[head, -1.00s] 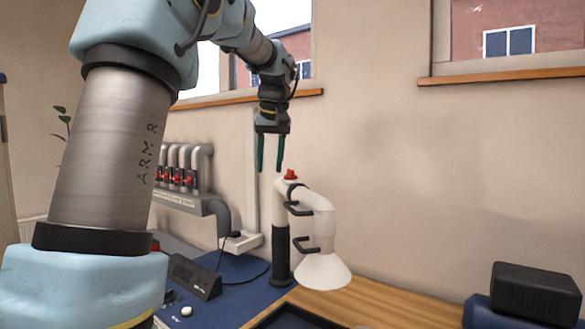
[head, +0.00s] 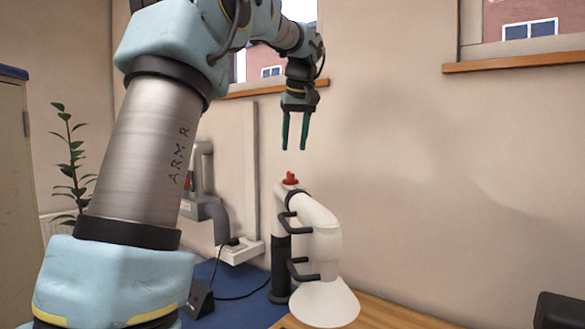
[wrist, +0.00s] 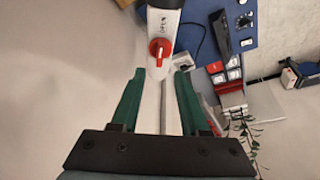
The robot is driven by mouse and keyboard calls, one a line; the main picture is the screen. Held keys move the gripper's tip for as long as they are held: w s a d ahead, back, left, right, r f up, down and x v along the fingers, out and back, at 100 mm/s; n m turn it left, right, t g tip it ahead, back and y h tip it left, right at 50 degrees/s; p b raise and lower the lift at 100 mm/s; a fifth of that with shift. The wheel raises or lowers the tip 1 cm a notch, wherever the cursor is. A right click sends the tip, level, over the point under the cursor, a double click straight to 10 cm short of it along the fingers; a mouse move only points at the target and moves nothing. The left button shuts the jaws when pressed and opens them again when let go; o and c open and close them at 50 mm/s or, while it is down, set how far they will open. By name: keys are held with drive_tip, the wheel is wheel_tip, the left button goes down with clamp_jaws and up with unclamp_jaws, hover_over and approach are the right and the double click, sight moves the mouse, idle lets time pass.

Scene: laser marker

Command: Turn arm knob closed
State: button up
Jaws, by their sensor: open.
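The arm knob is a small red knob (head: 290,179) on top of the white extraction arm (head: 318,224), which has black handles and a white cone hood at its lower end. In the wrist view the red knob (wrist: 159,48) lies ahead of the fingers, with the word OPEN printed on the white tube beside it. The knob's bar runs roughly along the tube. My gripper (head: 294,148) has green fingers pointing down, open and empty, a little above the knob and not touching it. In the wrist view my gripper (wrist: 158,72) has the knob roughly between its fingertip lines.
A white vertical post (head: 251,170) stands against the wall behind. A blue mat (head: 235,290) with a black box (head: 198,300) covers the bench at left. A dark box (head: 558,310) sits at lower right. A plant (head: 75,165) stands far left. The wall right of the arm is clear.

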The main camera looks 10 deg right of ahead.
sight(290, 173)
drive_tip(key=p+x, duration=0.1)
drive_tip(key=x, duration=0.7)
drive_tip(key=shift+f, duration=0.15)
clamp_jaws()
idle(0.3)
